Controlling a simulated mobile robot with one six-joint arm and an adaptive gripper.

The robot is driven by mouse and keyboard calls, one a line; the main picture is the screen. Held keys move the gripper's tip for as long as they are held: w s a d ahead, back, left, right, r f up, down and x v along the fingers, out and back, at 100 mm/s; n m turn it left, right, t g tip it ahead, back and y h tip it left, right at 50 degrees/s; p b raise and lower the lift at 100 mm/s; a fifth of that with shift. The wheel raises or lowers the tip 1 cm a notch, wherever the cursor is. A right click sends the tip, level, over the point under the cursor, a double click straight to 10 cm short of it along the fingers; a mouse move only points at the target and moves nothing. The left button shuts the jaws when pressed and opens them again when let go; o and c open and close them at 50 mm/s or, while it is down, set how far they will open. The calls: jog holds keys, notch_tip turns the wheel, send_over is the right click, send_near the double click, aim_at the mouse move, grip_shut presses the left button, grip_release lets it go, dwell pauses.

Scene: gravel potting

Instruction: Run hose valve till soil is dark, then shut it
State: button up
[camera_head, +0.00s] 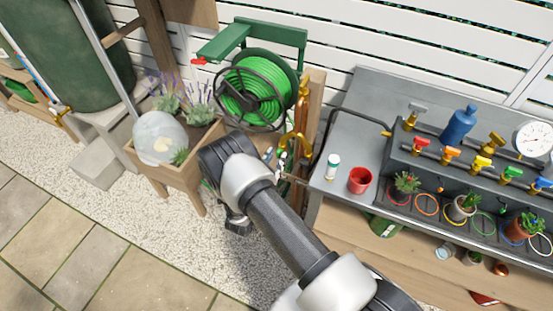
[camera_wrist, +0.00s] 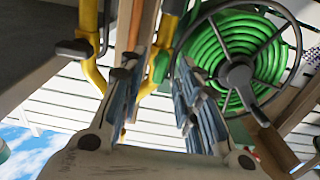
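My gripper (camera_wrist: 157,72) is open in the wrist view, with a clear gap between its two fingers. A yellow pipe (camera_wrist: 167,35) with a small green part (camera_wrist: 160,66) stands beyond the fingertips, lined up with the gap. I cannot tell whether the fingers touch it. In the head view my gripper is mostly hidden by my wrist, close to the yellow curved pipe (camera_head: 297,140) beside the hose reel. The green hose (camera_head: 252,92) is coiled on the reel. A red-handled valve (camera_head: 199,61) sits on the green bracket. Potted plants (camera_head: 407,183) stand on the grey bench; their soil is too small to judge.
The grey bench (camera_head: 352,140) carries a white bottle (camera_head: 332,166), a red cup (camera_head: 360,180), a blue bottle (camera_head: 459,124), a gauge (camera_head: 534,139) and several coloured valves (camera_head: 450,153). A wooden planter (camera_head: 168,172) with lavender and a glass globe (camera_head: 158,137) stands left of my arm.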

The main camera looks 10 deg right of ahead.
jog(key=shift+w+d, duration=0.4)
jog(key=shift+w, duration=0.2)
jog(key=shift+c, duration=0.3)
grip_shut()
